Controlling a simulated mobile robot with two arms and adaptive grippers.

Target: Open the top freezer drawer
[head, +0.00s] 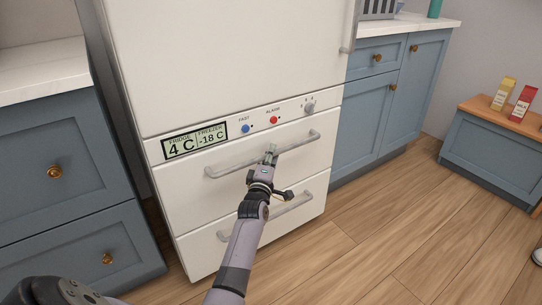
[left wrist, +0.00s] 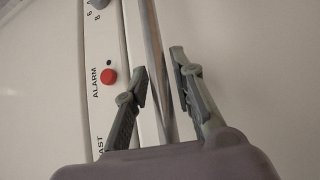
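The top freezer drawer (head: 184,184) is a white panel under the control strip of a white fridge-freezer, and it sits flush with the front. Its long grey bar handle (head: 231,169) runs across it and also shows in the left wrist view (left wrist: 152,45). My left gripper (head: 270,152) is at the middle of this handle. In the left wrist view its two fingers (left wrist: 160,82) stand apart on either side of the bar, with gaps visible. My right gripper is not in view.
A lower drawer with its own bar handle (head: 293,206) is beneath. The control strip has a display (head: 195,141), a blue button (head: 245,128) and a red button (head: 273,120). Blue cabinets (head: 62,172) flank the fridge. The wooden floor (head: 390,220) is clear in front.

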